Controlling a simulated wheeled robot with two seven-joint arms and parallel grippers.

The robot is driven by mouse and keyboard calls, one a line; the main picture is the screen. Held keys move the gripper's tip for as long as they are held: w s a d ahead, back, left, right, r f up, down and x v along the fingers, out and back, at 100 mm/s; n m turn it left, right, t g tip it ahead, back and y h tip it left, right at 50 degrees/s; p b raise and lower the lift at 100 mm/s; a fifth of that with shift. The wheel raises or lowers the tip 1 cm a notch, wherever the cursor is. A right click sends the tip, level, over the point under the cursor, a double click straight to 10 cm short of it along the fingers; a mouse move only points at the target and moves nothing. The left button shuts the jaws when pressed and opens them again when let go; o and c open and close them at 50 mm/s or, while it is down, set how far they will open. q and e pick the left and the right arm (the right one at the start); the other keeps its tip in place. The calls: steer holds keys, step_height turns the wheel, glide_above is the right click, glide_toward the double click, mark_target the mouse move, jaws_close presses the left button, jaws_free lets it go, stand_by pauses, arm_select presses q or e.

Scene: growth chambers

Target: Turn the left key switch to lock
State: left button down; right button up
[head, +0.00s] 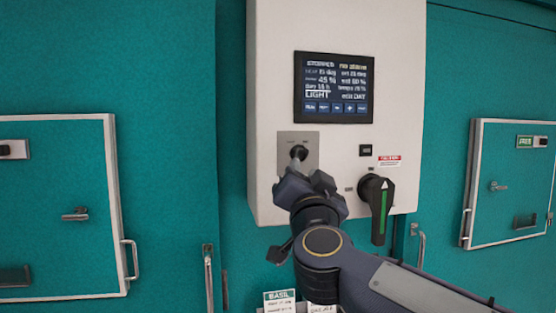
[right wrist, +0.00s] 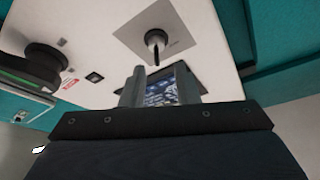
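The key switch (head: 299,152) is a dark round lock on a square grey plate (head: 311,138), at the lower left of the white control box. It also shows in the right wrist view (right wrist: 156,40), with a thin dark key part sticking out. The markings on its plate are too small to read. My right gripper (head: 301,172) is just below and in front of the switch, partly covering its plate in the head view. In the right wrist view its two fingers (right wrist: 160,88) stand apart with nothing held between them. My left gripper is not in view.
The white control box (head: 270,60) carries a lit screen (head: 334,87) above the switch. A black rotary handle with a green stripe (head: 379,208) sticks out to the right, near a red label (head: 389,161). Teal chamber doors with handles flank the box. A BASIL card (head: 280,301) is below.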

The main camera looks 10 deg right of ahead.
mark_target(304, 159)
steer(key=p+x, duration=0.1)
steer(key=x, duration=0.5)
steer(key=shift+d+r+p, duration=0.15)
steer(key=shift+d+p, duration=0.05)
steer(key=shift+p, duration=0.2)
steer(key=shift+w+d+r, duration=0.15)
steer(key=shift+w+d, duration=0.1)
steer(key=shift+w, duration=0.35)
jaws_close()
